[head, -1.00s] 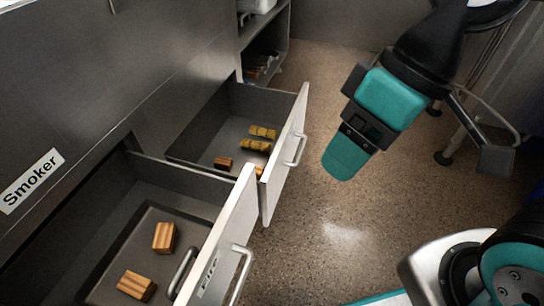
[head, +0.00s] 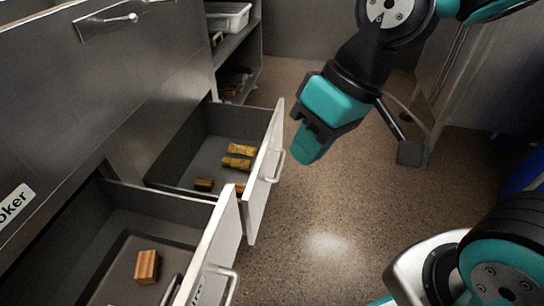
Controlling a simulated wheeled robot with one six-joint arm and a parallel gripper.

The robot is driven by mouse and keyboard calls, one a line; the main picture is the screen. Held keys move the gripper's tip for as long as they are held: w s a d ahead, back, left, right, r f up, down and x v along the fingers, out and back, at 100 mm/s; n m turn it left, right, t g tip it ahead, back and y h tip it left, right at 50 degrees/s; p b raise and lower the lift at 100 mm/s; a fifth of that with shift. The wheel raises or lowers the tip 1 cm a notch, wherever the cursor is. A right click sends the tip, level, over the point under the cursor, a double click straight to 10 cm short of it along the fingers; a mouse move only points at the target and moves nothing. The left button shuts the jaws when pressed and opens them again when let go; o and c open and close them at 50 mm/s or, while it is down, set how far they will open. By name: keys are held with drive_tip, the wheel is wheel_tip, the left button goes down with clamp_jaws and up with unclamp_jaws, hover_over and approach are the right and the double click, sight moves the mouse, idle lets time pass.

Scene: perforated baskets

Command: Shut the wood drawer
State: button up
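Two drawers with white fronts stand open on the left. The near drawer (head: 218,232) holds a dark tray with a striped wooden block (head: 147,266). A label on its front is cut off and unreadable. The far drawer (head: 262,178) holds yellowish wooden pieces (head: 239,157) and a darker brown block (head: 204,184). A bar handle (head: 277,166) is on its front. I cannot tell which one is the wood drawer. My gripper (head: 308,148) hangs to the right of the far drawer's front and appears apart from it. Its fingers are seen edge-on, so their opening is hidden.
A closed drawer with a handle (head: 108,19) is at the upper left. A shelf (head: 238,48) with a white perforated basket (head: 228,15) stands behind the far drawer. The speckled floor (head: 340,220) right of the drawers is clear. A metal-legged stand is at right.

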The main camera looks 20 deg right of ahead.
drive_tip(key=w+f+m+t, duration=0.1)
drive_tip(key=w+f, duration=0.1)
drive_tip(key=w, duration=0.2)
drive_tip(key=w+d+f+m, duration=0.1)
drive_tip(key=w+f+m, duration=0.1)
drive_tip(key=w, duration=0.3)
drive_tip(key=w+d+f+m+t, duration=0.1)
drive_tip(key=w+f+m, duration=0.1)
drive_tip(key=w, duration=0.3)
drive_tip(key=shift+d+f+t, duration=0.15)
drive_tip(key=shift+f+t, duration=0.15)
drive_tip(key=shift+f, duration=0.6)
clamp_jaws()
drive_tip(key=m+t+h, duration=0.2)
drive_tip(key=m+t, duration=0.2)
drive_tip(key=m, duration=0.1)
approach(268, 150)
drive_tip(key=s+d+r, duration=0.3)
drive_tip(key=s+d, duration=0.1)
drive_tip(key=d, duration=0.1)
drive_tip(key=shift+w+a+f+b, duration=0.7)
drive_tip(key=shift+w+a+f, duration=0.3)
drive_tip(key=shift+w+f, duration=0.25)
drive_tip(key=shift+w+a+f+b, duration=0.65)
drive_tip(key=shift+w+a+f, duration=0.3)
drive_tip(key=shift+w+f, duration=0.35)
drive_tip(key=shift+w+a+f+b, duration=0.7)
drive_tip(key=shift+w+a+f, duration=0.3)
drive_tip(key=shift+w+f, duration=0.25)
